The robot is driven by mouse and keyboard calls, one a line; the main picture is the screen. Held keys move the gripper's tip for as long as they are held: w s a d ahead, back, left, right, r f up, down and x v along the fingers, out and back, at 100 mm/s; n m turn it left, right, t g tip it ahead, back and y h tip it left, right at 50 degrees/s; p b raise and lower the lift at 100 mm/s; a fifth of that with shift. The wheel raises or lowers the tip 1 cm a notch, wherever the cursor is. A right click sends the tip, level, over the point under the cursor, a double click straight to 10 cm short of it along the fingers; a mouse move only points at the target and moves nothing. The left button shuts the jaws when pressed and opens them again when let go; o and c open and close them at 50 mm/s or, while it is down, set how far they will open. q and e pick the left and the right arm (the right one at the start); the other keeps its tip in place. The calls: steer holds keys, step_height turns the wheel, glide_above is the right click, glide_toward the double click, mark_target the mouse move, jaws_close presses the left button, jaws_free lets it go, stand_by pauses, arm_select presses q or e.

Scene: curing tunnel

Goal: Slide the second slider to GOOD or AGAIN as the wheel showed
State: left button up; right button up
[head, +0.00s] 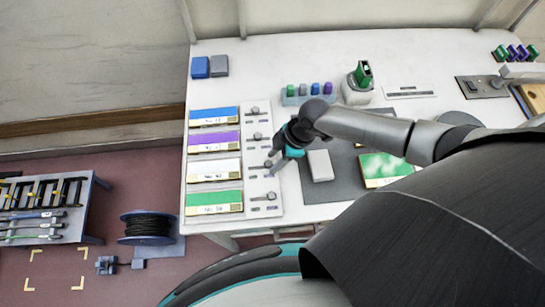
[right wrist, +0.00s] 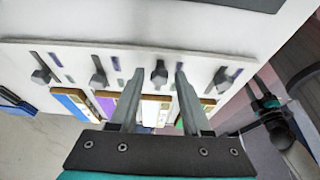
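A pale slider board (head: 262,185) on the table has one slider row for each of the blue, purple, white and green name plates. The purple-row slider (head: 257,137) is second from the top; its dark knob also shows in the right wrist view (right wrist: 98,80). My right gripper (head: 272,170) is over the white row, third from the top. In the right wrist view its two fingers (right wrist: 159,85) are apart, with the third knob (right wrist: 159,70) between their tips and a gap on each side. I cannot make out the wheel.
The blue-row knob (right wrist: 41,77) and green-row knob (right wrist: 222,80) flank the others. Right of the board are a dark mat (head: 345,185), a white box (head: 320,165) and a green card (head: 385,167). A rack of coloured blocks (head: 308,98) stands behind.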

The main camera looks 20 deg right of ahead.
steer(key=shift+o, duration=0.6)
steer(key=shift+a, duration=0.15)
steer(key=p+v, duration=0.1)
steer(key=v, duration=1.4)
